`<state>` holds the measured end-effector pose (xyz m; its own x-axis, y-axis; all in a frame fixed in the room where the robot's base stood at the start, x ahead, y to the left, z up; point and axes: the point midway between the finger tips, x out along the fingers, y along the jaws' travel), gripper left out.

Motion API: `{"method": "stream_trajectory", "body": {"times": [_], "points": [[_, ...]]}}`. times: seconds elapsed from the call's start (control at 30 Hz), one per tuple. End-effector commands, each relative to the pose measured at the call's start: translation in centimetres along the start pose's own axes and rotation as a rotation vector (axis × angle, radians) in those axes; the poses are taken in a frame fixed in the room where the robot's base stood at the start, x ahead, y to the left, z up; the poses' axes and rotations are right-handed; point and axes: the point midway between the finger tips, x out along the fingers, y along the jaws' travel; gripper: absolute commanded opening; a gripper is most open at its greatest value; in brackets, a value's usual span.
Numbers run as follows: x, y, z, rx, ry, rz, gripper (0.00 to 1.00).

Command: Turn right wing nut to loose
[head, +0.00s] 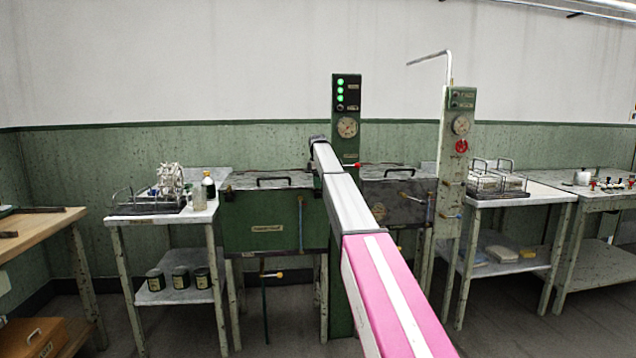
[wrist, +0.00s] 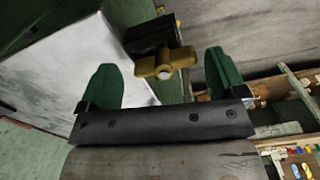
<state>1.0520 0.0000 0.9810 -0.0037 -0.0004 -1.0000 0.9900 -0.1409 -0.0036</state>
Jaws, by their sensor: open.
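A yellow-brass wing nut (wrist: 165,63) with two wings shows in the wrist view, on a dark block (wrist: 152,36). My gripper (wrist: 160,70) is open, with one green finger to the left of the nut and one to the right. There is a visible gap between the nut and each finger, so they look apart; how deep the nut sits between them I cannot tell. The wings lie roughly along the line between the fingers. In the head view my own arm hides the gripper, and I cannot make out the wing nut there.
A green basin (head: 262,225) with a lidded top stands left of my arm, and a grey one (head: 398,200) to its right. A green gauge post (head: 346,95) and a pale post (head: 455,150) rise close by. Side tables (head: 150,218) hold racks and bottles.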

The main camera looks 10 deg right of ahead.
Motion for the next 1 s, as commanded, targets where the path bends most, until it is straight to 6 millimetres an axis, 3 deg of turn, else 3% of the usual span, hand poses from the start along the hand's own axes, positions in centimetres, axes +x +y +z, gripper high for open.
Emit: {"method": "stream_trajectory", "body": {"times": [0.27, 0.63, 1.0], "points": [[-2.9, 0.1, 0.0, 0.000, 0.000, 0.001, 0.90], [-9.5, 0.3, 0.1, 0.001, -0.001, 0.003, 0.90], [-10.7, 0.2, 0.1, 0.001, -0.001, 0.002, 0.90]]}}
